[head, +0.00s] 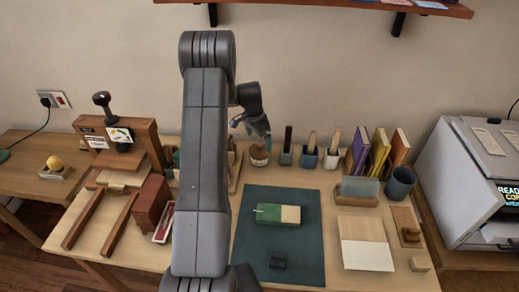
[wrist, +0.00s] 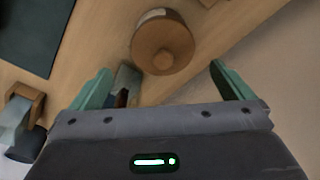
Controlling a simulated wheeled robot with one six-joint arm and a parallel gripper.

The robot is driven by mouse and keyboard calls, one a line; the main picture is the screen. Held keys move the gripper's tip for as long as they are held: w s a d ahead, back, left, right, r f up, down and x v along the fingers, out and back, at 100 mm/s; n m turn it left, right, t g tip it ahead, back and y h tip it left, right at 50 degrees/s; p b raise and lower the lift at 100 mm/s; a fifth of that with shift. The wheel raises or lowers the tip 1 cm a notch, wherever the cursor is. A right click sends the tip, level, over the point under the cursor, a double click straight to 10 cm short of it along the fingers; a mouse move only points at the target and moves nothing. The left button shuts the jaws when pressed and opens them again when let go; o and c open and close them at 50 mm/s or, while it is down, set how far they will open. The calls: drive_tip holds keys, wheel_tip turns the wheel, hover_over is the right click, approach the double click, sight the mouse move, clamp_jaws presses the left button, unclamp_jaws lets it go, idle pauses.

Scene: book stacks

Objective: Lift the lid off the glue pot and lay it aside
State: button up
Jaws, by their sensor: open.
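The glue pot (head: 259,160) stands at the back of the worktable, just below my gripper (head: 262,134). In the wrist view the pot (wrist: 152,14) shows its pale label at the upper edge. Its round brown wooden lid (wrist: 180,43) is on it, with a small knob (wrist: 163,60) in the middle. My gripper (wrist: 165,85) is open, with green fingers apart and nothing between them. In the wrist picture the lid lies just above the gap between the fingers. I cannot tell the exact height between fingers and lid.
Pots with brushes (head: 309,157) stand close to the right of the glue pot. A dark green mat (head: 250,250) with a two-tone block (head: 278,214) lies in front. Upright books (head: 378,150) and a grey cup (head: 400,183) are further right. The wall is behind.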

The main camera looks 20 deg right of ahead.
sight(259, 145)
drive_tip(key=shift+w+d+f+p, duration=0.15)
drive_tip(key=shift+f+p, duration=0.35)
drive_tip(key=shift+f, duration=0.75)
drive_tip(key=shift+w+d+f+p, duration=0.1)
drive_tip(key=shift+f+p, duration=0.35)
drive_tip(key=shift+f, duration=0.75)
drive_tip(key=c, duration=1)
